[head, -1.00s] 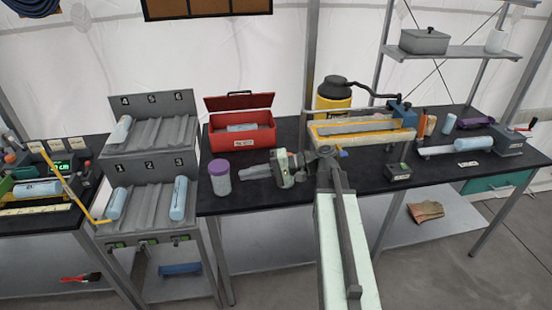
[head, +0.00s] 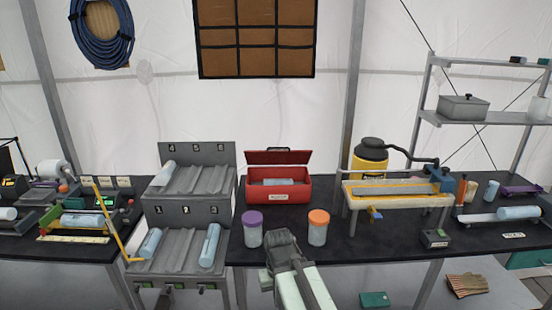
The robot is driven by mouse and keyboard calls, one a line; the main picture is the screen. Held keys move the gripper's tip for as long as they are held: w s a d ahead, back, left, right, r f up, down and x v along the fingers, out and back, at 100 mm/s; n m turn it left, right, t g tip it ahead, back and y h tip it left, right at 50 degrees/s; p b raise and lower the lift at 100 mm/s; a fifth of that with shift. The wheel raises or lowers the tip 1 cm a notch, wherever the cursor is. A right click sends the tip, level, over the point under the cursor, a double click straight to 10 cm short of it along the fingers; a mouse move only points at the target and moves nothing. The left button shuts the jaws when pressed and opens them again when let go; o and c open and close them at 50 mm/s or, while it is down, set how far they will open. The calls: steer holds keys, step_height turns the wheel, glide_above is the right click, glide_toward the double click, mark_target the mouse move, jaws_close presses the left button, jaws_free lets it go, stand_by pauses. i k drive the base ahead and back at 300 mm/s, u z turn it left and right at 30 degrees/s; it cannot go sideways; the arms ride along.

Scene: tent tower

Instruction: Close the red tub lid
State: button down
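The red tub (head: 277,188) stands on the black table against the back wall in the head view. Its red lid (head: 278,156) is raised, tilted up at the rear edge. A pale cylinder (head: 277,181) shows inside the tub. My gripper (head: 283,247) is at the table's front edge, in front of the tub and lower in the picture, apart from it. Its fingers are dark and foreshortened, so their opening is hidden.
A grey tiered rack (head: 180,215) is to the left. A yellow-topped trough stand (head: 397,195) and a yellow container (head: 369,166) are to the right.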

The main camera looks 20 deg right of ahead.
mark_target(267, 158)
steer(key=k, duration=0.45)
steer(key=u, duration=0.55)
steer(key=i, duration=0.8)
steer(key=u, duration=0.6)
steer(key=i, duration=1.4)
steer(key=z, duration=0.85)
